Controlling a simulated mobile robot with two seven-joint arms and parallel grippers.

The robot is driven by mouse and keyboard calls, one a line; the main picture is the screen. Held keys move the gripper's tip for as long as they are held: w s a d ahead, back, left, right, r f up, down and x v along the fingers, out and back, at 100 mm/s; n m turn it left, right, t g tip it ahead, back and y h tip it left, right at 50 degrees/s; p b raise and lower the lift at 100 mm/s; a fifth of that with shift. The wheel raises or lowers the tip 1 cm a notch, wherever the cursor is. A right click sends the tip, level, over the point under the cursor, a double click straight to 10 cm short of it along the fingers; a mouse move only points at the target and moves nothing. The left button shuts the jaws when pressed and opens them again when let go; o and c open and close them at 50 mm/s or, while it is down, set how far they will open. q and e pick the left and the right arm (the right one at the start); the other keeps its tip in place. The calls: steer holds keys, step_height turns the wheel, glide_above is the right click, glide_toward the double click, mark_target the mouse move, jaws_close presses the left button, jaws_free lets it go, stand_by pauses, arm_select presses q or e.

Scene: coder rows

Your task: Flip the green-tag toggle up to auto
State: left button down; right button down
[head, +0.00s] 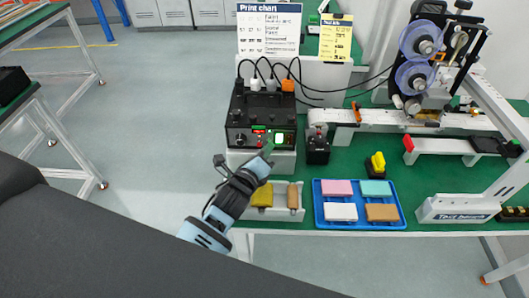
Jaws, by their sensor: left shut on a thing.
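A small green patch (268,146), which looks like the green-tag toggle's place, shows low on the front, right at my left gripper's tips. My left gripper (264,157) reaches in from the lower left and is shut at this spot. Its fingers largely hide the toggle, so I cannot tell its lever's position. My right gripper is not in view.
A tray with a yellow and a brown piece (277,208) lies just below the box. A blue tray (402,222) with several coloured blocks is to its right. A small black box (317,150) and a reel machine (425,65) stand further right. Cables rise behind the control box.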

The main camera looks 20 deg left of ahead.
mark_target(266, 142)
arm_select(q)
steer(key=shift+w+a+r+n+g+h, duration=0.1)
steer(key=shift+r+n+g, duration=0.35)
steer(key=shift+g, duration=0.85)
steer(key=shift+w+d+r+n+g+h, duration=0.15)
steer(key=shift+r+n+g, duration=0.3)
steer(key=shift+g, duration=0.85)
steer(key=shift+w+a+r+n+g+h, duration=0.15)
steer(key=shift+r+n+g, duration=0.3)
steer(key=shift+g, duration=0.85)
steer(key=shift+s+r, duration=0.1)
steer(key=c, duration=1.8)
jaws_free()
steer(key=shift+v, duration=3.9)
